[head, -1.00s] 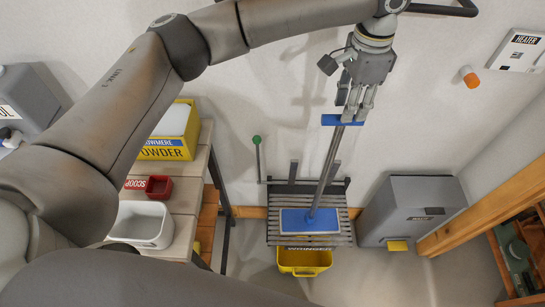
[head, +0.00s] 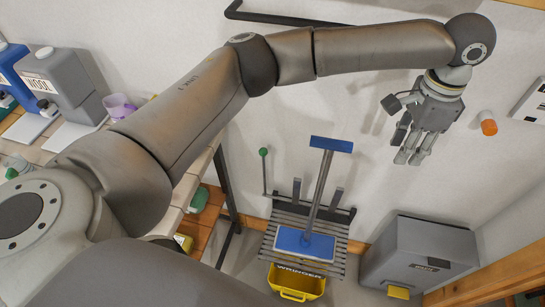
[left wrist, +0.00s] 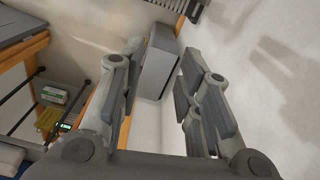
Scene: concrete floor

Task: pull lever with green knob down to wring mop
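The lever with the green knob (head: 263,152) stands upright at the left side of the slatted wringer (head: 343,247), against the wall. The mop (head: 305,243) stands on the slats, its blue head flat and its handle rising to a blue top piece. My left gripper (head: 412,158) is in the air to the right of the mop handle, apart from it and far right of the knob. In the left wrist view its fingers (left wrist: 155,95) are spread with nothing between them. My right gripper is in neither view.
A yellow bucket (head: 297,282) sits under the wringer. A grey bin (head: 410,255) stands to the right. A table with jugs (head: 62,82) is at the left. An orange knob (head: 488,124) is on the wall near my left gripper.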

